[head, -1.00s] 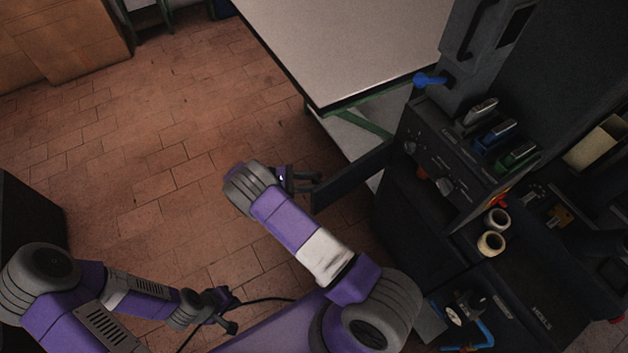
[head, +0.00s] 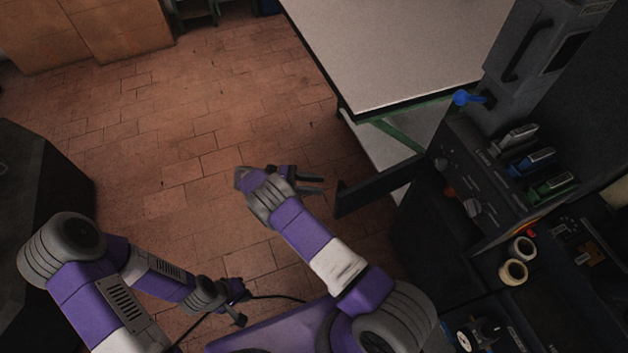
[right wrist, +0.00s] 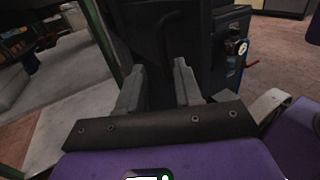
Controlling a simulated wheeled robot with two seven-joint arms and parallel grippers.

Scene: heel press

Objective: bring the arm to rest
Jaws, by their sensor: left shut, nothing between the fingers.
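My right arm, purple and grey, reaches up the middle of the head view. Its right gripper (head: 312,185) is open and empty, over the floor just left of a dark open panel (head: 378,188) of the press machine. In the right wrist view the two grey fingers of this gripper (right wrist: 158,85) stand apart with nothing between them. My left arm lies at the lower left of the head view. Its left gripper (head: 240,305) is shut and empty, low over the tiled floor.
The dark press machine (head: 430,222) with knobs and coloured levers fills the right side. Two pale rolls (head: 513,272) sit on it. A white-topped table (head: 400,50) stands at the top. A dark cabinet (head: 45,170) stands at left. The tiled floor (head: 180,130) between is clear.

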